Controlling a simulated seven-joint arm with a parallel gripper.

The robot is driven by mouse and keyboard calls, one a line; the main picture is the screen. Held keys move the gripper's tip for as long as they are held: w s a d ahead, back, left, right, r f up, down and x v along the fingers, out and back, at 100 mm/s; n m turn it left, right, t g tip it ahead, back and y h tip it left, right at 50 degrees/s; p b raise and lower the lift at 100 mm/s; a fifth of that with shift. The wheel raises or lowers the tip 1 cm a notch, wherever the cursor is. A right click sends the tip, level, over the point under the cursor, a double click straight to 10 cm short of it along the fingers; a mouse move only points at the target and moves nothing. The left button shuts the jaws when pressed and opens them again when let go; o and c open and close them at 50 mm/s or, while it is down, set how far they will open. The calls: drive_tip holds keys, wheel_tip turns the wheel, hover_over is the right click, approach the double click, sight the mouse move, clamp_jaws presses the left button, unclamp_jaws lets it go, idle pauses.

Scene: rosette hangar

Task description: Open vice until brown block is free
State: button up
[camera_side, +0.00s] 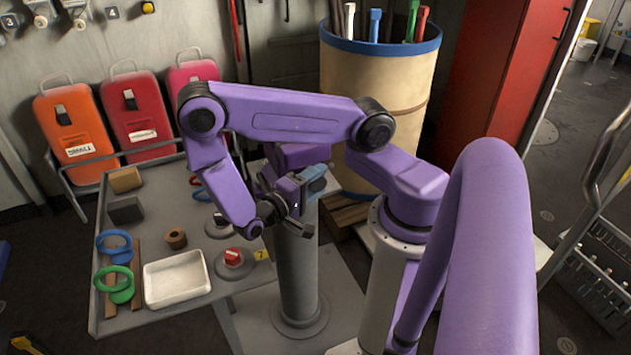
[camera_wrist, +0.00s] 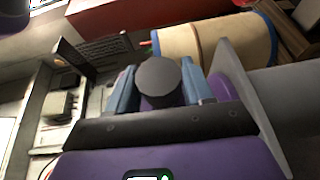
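A blue vice (camera_side: 314,173) stands on a grey pedestal (camera_side: 296,265) at the right of the table. My gripper (camera_side: 294,205) is close beside the vice, partly in front of it. Whether they touch, and the finger gap, cannot be made out. In the wrist view, blue parts (camera_wrist: 121,92), seemingly the vice, show on both sides of a dark round cap with purple below it. No brown block can be made out in the vice; its jaws are mostly hidden. A brown block (camera_side: 125,179) lies on the table at the back left.
The grey table (camera_side: 165,205) holds a dark block (camera_side: 125,210), a white tray (camera_side: 176,279), green and blue rings (camera_side: 113,284), a brown ring (camera_side: 176,239) and a red knob (camera_side: 232,256). A tan barrel (camera_side: 375,95) stands behind the vice; a red cabinet (camera_side: 505,80) is further right.

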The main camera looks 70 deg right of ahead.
drive_tip(key=shift+c, duration=1.4)
drive_tip(key=shift+h, duration=0.3)
drive_tip(key=shift+n+g+h, duration=0.3)
drive_tip(key=shift+h, duration=0.1)
drive_tip(key=o, duration=0.9)
drive_tip(key=shift+o, duration=0.2)
drive_tip(key=v, duration=0.7)
drive_tip(key=shift+a, duration=0.25)
